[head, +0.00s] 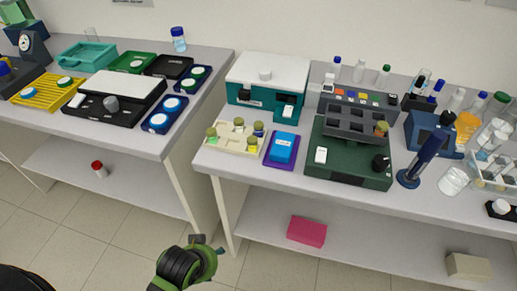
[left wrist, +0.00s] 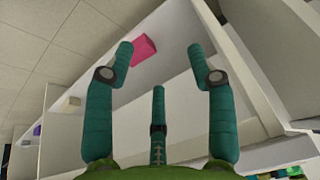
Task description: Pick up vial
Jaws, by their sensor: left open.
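Several small vials with olive caps stand in a cream rack (head: 236,139) on the right bench; one holder vial (head: 211,132) is at its left. Which vial is meant I cannot tell. My left gripper (left wrist: 160,60) is open and empty, its teal fingers spread in the left wrist view. In the head view my green and black left wrist is low, in front of the benches, away from the vials. My right gripper is out of view.
A blue box on a purple mat (head: 268,158) lies right of the rack. A teal and white machine (head: 266,75) stands behind it. A pink box (head: 307,231) lies on the right lower shelf and shows in the left wrist view (left wrist: 144,48). A gap separates the benches.

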